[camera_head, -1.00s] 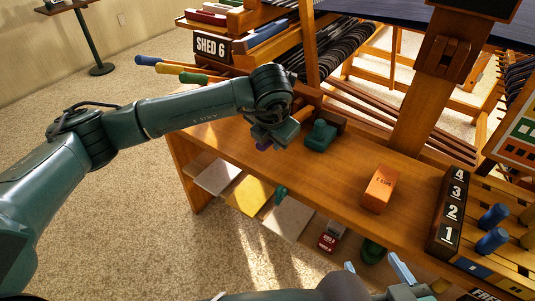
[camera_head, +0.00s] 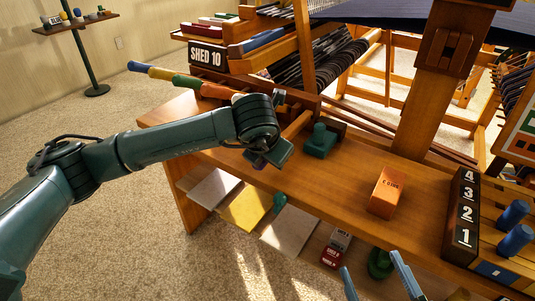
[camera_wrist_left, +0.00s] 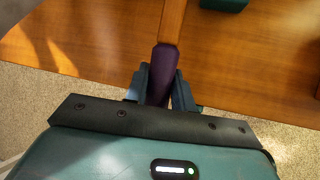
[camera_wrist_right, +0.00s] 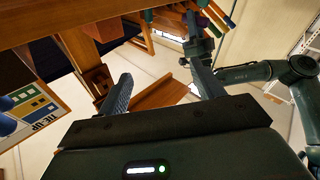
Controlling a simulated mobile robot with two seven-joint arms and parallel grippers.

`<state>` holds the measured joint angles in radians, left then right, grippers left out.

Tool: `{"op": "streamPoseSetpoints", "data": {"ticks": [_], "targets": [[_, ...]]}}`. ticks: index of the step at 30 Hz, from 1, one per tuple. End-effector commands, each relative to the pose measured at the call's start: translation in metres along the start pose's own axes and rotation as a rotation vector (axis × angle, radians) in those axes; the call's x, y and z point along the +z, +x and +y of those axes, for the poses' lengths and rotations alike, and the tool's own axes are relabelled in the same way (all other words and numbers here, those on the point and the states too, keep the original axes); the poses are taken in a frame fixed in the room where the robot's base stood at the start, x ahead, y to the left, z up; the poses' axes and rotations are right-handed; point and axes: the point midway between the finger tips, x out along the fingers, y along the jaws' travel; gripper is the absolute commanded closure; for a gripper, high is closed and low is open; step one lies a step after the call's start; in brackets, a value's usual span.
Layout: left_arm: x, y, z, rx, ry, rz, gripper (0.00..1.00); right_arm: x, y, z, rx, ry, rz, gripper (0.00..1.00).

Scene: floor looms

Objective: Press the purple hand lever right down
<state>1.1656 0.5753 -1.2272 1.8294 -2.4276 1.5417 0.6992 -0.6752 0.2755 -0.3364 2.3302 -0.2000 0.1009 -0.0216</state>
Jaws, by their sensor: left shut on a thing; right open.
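The purple hand lever (camera_wrist_left: 163,72) is a purple grip on a wooden bar; in the left wrist view it sits between the fingers of my left gripper (camera_wrist_left: 160,88), which is shut on it. The wooden bar runs from there back toward the loom frame. My right gripper (camera_head: 378,283) is open and empty at the bottom of the head view, in front of the bench.
A green block-like thing (camera_head: 320,141) stands on the bench just right of the lever. An orange box (camera_head: 387,193) and a numbered rack (camera_head: 461,218) with blue pegs are farther right.

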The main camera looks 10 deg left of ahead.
Motion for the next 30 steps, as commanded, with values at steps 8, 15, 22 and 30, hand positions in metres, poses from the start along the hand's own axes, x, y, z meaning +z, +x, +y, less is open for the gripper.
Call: {"op": "streamPoseSetpoints", "data": {"ticks": [8,15,22,30], "targets": [[0.000,0.000,0.000,0.000,-0.001,-0.001,0.59,0.000,0.000,0.000,0.000,0.001,-0.001,0.33],[0.000,0.000,0.000,0.000,0.000,0.000,0.53,0.001,0.000,0.000,0.000,0.001,-0.002,0.33],[0.002,-0.016,0.000,0.000,0.001,-0.003,0.53,-0.003,0.001,0.001,0.000,-0.002,-0.010,0.33],[0.003,-0.075,0.001,-0.001,0.001,-0.004,0.53,-0.001,0.000,0.009,0.020,0.017,-0.095,0.33]]}}
